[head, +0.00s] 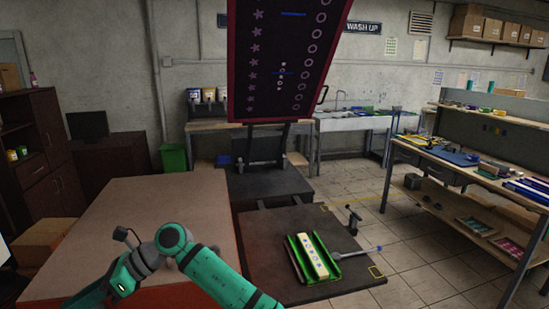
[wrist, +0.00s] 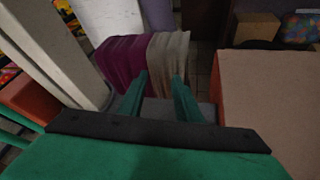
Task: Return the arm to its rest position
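My arm (head: 175,262) is green and grey. It shows bent at the bottom of the head view, in front of the broad brown-topped platform. My gripper (wrist: 160,78) shows in the wrist view as two green fingers held apart. The gap between the fingers is empty, so it is open. Beyond the fingertips hang a purple cloth (wrist: 121,66) and a beige cloth (wrist: 168,58); the fingers appear apart from them. I cannot make out the fingers in the head view.
The platform (head: 125,215) fills the left foreground. A red-framed screen (head: 285,60) stands tilted over a black base. A green tray (head: 335,268) with a pale patterned strip lies on the dark board at right.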

